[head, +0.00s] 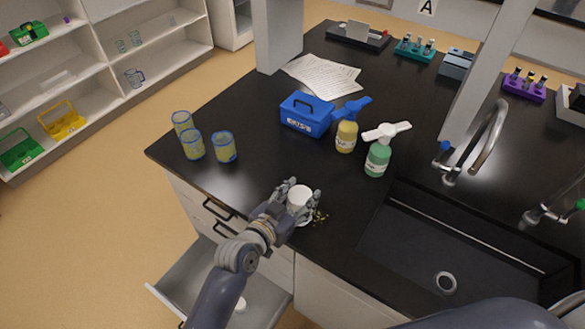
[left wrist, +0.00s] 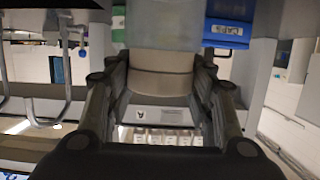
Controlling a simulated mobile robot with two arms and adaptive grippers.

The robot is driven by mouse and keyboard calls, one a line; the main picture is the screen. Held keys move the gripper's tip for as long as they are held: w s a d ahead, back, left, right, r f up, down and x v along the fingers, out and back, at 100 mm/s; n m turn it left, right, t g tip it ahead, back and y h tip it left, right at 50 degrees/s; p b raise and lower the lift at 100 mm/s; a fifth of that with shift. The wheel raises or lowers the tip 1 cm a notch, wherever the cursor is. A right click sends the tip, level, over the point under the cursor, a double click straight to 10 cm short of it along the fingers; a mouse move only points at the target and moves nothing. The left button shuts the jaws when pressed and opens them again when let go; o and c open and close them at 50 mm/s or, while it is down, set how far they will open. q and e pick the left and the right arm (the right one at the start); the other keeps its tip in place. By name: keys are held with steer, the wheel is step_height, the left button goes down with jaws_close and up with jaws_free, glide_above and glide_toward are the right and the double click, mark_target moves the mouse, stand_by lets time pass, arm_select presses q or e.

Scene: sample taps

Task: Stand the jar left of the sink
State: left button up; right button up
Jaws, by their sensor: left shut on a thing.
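A white jar (head: 299,197) is held upright between the fingers of my left gripper (head: 298,201), at the front edge of the black counter, left of the sink (head: 440,246). The fingers are shut around its sides. In the left wrist view, the jar (left wrist: 165,22) fills the gap between the fingers at the top. Its base is partly hidden, so I cannot tell whether it touches the counter. Small yellow-green bits (head: 320,216) lie on the counter just right of it. My right gripper is not in view.
Several glass beakers (head: 225,147) stand at the counter's left. A blue box (head: 306,114), yellow spray bottle (head: 346,136) and green spray bottle (head: 378,157) stand behind the jar. Below, a drawer (head: 195,285) is open. Bare counter lies between the beakers and the gripper.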

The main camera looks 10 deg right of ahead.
arm_select(q)
steer(key=w+f+b, duration=0.1)
steer(key=w+b, duration=0.2)
steer(key=w+d+f+b, duration=0.1)
steer(key=w+f+b, duration=0.1)
steer(key=w+b, duration=0.1)
steer(key=w+f+b, duration=0.2)
steer(key=w+b, duration=0.1)
steer(key=w, duration=0.2)
steer(key=shift+w+d, duration=0.1)
steer(key=shift+d, duration=0.1)
steer(key=shift+f, duration=0.1)
steer(key=o, duration=1.3)
steer(key=shift+c, duration=0.2)
